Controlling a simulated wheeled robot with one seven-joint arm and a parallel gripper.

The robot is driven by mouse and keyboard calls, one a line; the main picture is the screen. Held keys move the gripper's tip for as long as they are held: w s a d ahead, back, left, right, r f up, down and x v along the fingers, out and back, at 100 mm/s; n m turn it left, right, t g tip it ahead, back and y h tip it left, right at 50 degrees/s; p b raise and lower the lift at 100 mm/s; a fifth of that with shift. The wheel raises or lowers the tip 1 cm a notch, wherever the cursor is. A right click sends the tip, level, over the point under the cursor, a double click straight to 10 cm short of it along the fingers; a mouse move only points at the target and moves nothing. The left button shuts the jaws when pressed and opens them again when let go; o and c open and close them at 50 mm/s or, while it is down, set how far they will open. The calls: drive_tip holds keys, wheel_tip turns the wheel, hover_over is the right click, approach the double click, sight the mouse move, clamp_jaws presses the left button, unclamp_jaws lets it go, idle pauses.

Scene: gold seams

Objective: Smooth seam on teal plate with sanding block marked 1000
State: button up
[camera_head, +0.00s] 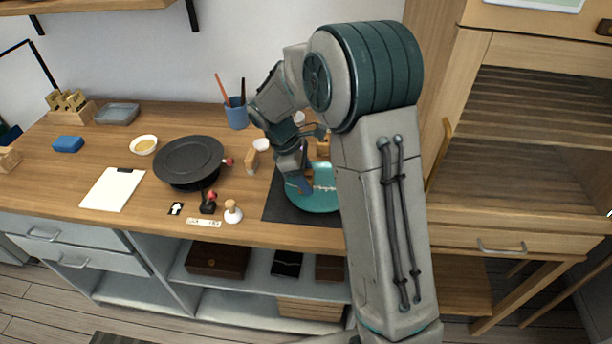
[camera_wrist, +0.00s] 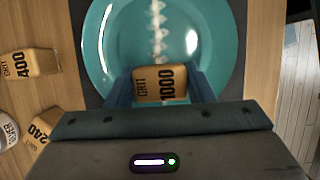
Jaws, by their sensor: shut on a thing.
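The teal plate (camera_wrist: 213,45) lies on a dark mat (camera_wrist: 83,14), with a pale jagged seam (camera_wrist: 158,30) running across it. It also shows in the head view (camera_head: 318,199), partly hidden by my arm. My gripper (camera_wrist: 160,86) is shut on the sanding block marked 1000 (camera_wrist: 161,84), which has a tan body with "GRIT 1000" in black. The block is over the plate, in line with the near end of the visible seam. I cannot tell whether it touches the plate. In the head view my gripper (camera_head: 304,183) is over the plate's left part.
Blocks marked 400 (camera_wrist: 30,63) and 240 (camera_wrist: 41,126) lie left of the mat in the wrist view, near a jar marked "silver" (camera_wrist: 7,131). A black round turntable (camera_head: 189,160), white sheet (camera_head: 113,189) and blue cup (camera_head: 236,113) stand on the wooden bench. A cabinet rises at right.

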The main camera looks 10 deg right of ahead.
drive_tip(key=shift+s+f, duration=0.1)
drive_tip(key=shift+s, duration=0.15)
drive_tip(key=shift+w+p, duration=0.15)
drive_tip(key=shift+p, duration=0.25)
